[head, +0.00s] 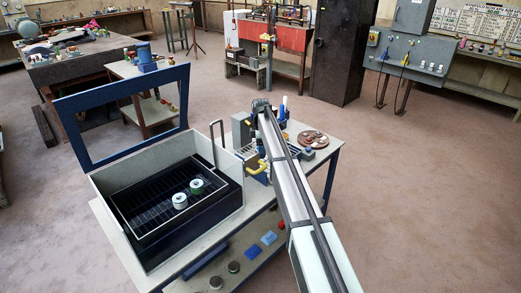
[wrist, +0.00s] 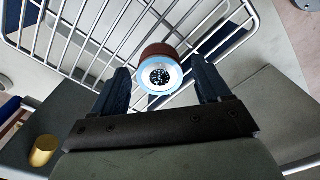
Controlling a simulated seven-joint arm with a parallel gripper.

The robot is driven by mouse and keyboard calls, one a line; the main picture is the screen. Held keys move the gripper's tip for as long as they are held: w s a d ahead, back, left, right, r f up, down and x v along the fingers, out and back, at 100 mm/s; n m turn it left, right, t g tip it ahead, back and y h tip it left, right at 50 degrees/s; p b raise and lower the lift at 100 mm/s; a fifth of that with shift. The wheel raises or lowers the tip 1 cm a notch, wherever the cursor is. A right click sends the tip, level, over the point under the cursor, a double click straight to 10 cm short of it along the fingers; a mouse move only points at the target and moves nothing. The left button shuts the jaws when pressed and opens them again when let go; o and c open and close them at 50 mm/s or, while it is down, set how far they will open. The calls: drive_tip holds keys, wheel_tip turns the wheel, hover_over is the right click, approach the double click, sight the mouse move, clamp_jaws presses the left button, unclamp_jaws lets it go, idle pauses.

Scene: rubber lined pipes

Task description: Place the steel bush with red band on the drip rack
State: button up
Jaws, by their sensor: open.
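The steel bush with the red band (wrist: 159,75) shows in the wrist view, with its pale ring face and dark centre toward the camera and a brown-red band on its far side. My gripper (wrist: 161,68) is open, with one dark finger on each side of the bush and a gap showing at both. A wire rack (wrist: 93,42) of pale bars lies behind the bush; I cannot tell whether the bush rests on it. In the head view, my gripper and this bush are hidden by my arm or too small to tell.
The open washer bin (head: 122,180) at left holds a dark grate with a green-banded bush (head: 197,187) and another bush (head: 180,201). A brass cylinder (wrist: 43,150) shows at lower left in the wrist view. A brown round tray (head: 313,139) sits on the bench's right.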

wheel_tip(320, 180, up, 12)
drive_tip(key=shift+f, duration=0.2)
idle(0.6)
